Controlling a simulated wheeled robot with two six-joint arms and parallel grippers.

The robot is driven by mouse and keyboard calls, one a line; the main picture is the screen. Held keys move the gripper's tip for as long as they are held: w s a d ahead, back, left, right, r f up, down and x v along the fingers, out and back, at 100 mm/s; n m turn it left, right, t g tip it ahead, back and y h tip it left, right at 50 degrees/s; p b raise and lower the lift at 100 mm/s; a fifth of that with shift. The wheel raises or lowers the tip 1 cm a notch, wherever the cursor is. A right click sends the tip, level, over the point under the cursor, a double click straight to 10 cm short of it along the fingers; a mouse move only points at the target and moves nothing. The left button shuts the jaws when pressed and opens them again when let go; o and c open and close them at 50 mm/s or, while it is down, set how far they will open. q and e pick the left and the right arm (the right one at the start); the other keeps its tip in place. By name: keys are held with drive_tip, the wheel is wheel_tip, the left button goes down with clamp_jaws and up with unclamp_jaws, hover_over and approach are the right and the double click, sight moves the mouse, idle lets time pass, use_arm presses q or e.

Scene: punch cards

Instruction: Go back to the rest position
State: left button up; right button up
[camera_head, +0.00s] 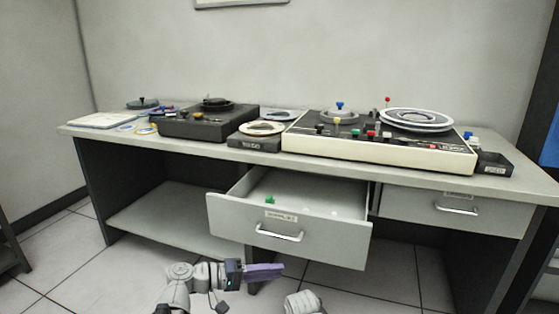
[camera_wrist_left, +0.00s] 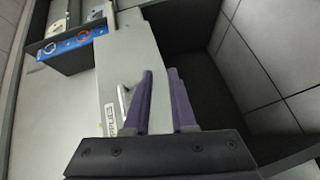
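My left gripper (camera_head: 268,271) is in front of the desk, low and just below the open drawer. In the left wrist view its two purple fingers (camera_wrist_left: 161,72) stand apart with a gap between them and nothing in it; it is open. The drawer's pale front and handle (camera_wrist_left: 126,98) show beyond the fingers in that view. Part of my right arm shows at the bottom of the head view, but its gripper is not in view.
The drawer (camera_head: 320,238) stands pulled out, with a small green item (camera_head: 270,199) inside. A second drawer (camera_head: 452,212) on the right is shut. The desk (camera_head: 185,148) carries a dark turntable-like device (camera_head: 205,123) and a wide cream console (camera_head: 375,150). Tiled floor lies in front.

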use_arm(q)
drive_tip(key=s+d+f+m+g+y+p, duration=0.25)
drive_tip(key=s+d+f+g+y, duration=0.3)
drive_tip(key=s+f, duration=0.3)
drive_tip(key=s+a+f+m+y+p, duration=0.35)
drive_tip(key=s+a+y, duration=0.35)
drive_tip(key=y, duration=0.4)
wheel_tip(320, 180, up, 37)
drive_tip(key=w+a+p, duration=0.1)
drive_tip(key=p, duration=3.5)
drive_tip(key=shift+w+f, duration=0.15)
drive_tip(key=shift+w, duration=0.1)
use_arm(e)
wheel_tip(320, 180, up, 43)
